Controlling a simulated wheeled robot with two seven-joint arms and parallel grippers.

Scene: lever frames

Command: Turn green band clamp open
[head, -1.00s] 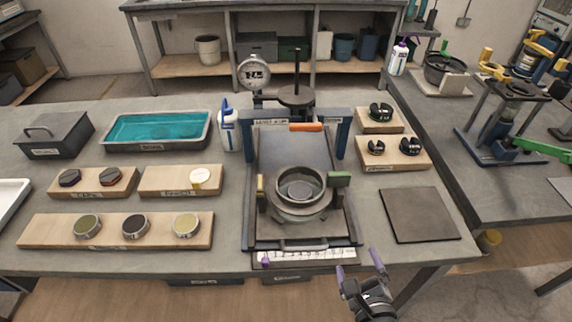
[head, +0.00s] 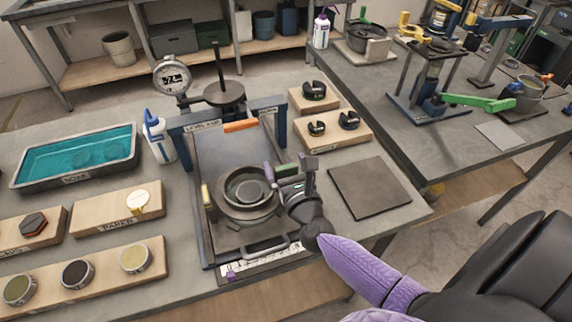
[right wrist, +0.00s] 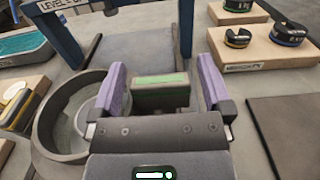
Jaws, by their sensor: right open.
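The green band clamp (head: 286,170) is a small block with a green top, on the right side of the lever frame beside the round ring (head: 247,192). It also shows in the right wrist view (right wrist: 160,80), upright between the two purple fingers. My right gripper (head: 288,165) is open, with one finger on each side of the green clamp and a gap visible on both sides. The clamp's lower part is hidden by the gripper body. My left gripper is not in view.
A yellow clamp (head: 206,196) sits on the ring's left side. A dark square mat (head: 370,187) lies to the right. Wooden blocks with black slotted weights (head: 316,128) stand behind it.

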